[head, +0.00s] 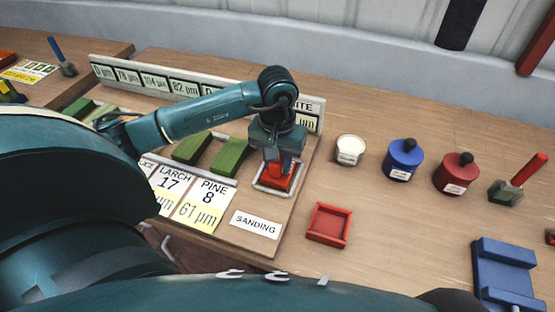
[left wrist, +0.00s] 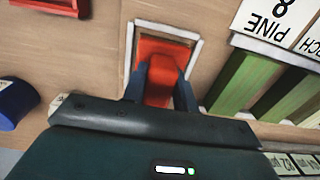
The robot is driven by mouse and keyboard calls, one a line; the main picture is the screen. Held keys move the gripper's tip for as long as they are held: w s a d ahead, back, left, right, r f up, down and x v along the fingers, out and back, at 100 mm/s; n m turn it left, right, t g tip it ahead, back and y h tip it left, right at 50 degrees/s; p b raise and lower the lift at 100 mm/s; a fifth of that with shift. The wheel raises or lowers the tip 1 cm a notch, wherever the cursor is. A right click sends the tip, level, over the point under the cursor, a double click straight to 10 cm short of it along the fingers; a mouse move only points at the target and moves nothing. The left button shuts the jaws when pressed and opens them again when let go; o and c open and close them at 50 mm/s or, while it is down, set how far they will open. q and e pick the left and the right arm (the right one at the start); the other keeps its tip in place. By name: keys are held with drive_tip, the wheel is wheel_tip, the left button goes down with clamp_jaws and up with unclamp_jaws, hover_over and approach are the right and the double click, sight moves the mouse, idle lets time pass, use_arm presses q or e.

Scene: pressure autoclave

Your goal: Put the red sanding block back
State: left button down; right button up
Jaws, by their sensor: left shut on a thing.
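The red sanding block (head: 272,181) is at the white-framed slot (head: 258,186) by the SANDING label (head: 255,224). My left gripper (head: 275,160) points down over it and is shut on the block. In the left wrist view the red block (left wrist: 160,75) sits between the two fingers of the left gripper (left wrist: 161,85), with the white frame (left wrist: 196,50) around it. I cannot tell whether the block rests fully on the bottom of the slot. My right gripper is not in view.
Green blocks (head: 229,156) lie in the rack left of the slot. A red square tray (head: 328,224) is to the right.

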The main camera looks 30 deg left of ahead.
use_arm(q)
drive_tip(key=c, duration=1.5)
unclamp_jaws()
drive_tip(key=o, duration=0.4)
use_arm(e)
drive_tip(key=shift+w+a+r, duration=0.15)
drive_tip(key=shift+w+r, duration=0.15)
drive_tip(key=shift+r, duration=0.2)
use_arm(q)
drive_tip(key=shift+r+p, duration=0.1)
drive_tip(key=shift+p, duration=0.2)
drive_tip(key=shift+r, duration=0.25)
wheel_tip(320, 180, up, 12)
drive_tip(key=b, duration=0.1)
drive_tip(key=shift+f+b, duration=0.2)
drive_tip(key=shift+b, duration=0.1)
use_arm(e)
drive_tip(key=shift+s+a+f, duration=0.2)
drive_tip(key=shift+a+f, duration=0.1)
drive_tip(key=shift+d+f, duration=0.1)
